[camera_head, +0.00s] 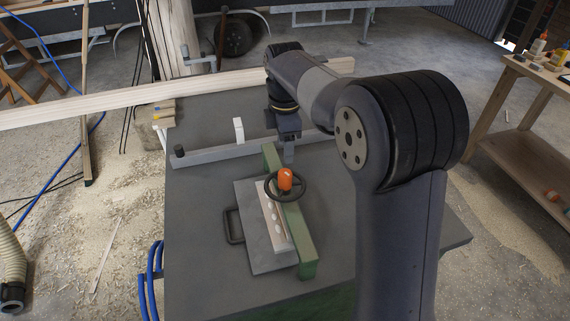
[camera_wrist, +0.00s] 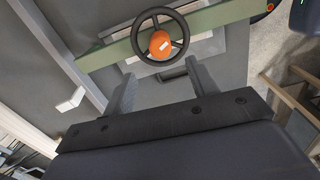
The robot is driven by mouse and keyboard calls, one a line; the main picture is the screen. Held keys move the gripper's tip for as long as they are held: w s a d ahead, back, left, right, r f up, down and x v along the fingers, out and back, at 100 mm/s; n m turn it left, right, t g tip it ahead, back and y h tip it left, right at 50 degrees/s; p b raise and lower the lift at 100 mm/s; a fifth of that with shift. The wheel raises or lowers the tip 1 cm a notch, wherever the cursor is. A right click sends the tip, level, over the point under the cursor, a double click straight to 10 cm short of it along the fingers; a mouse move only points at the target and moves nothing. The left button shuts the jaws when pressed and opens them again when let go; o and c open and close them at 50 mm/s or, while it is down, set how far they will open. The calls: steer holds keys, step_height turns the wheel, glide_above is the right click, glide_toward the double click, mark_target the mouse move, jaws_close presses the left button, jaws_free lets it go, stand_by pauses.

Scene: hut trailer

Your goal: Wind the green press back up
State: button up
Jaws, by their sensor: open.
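The green press (camera_head: 307,262) is a long green bar across a grey plate on the workbench. It also shows along the top of the wrist view (camera_wrist: 213,17). A dark spoked handwheel (camera_head: 303,190) with an orange knob (camera_head: 285,180) sits over the bar. The wrist view shows the wheel (camera_wrist: 141,24) and knob (camera_wrist: 160,45) just beyond my fingertips. A pale strip with several round marks (camera_head: 273,222) lies beside the bar. My gripper (camera_head: 289,160) points down just behind the wheel. In the wrist view its fingers (camera_wrist: 161,73) are apart with nothing between them.
The grey plate (camera_head: 257,258) has a dark side handle (camera_head: 232,226). A grey fence (camera_head: 215,152) with a white upright block (camera_head: 238,129) runs behind the press. A long timber (camera_head: 100,107) crosses the bench's back. A wooden side table (camera_head: 528,75) stands right.

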mark_target(285, 172)
steer(key=m, duration=1.5)
steer(key=shift+b, duration=0.35)
steer(key=shift+f, duration=0.45)
step_height(285, 172, down, 10)
steer(key=shift+r+p, duration=0.1)
steer(key=shift+p, duration=0.25)
steer(key=shift+c, duration=0.2)
steer(key=c, duration=0.9)
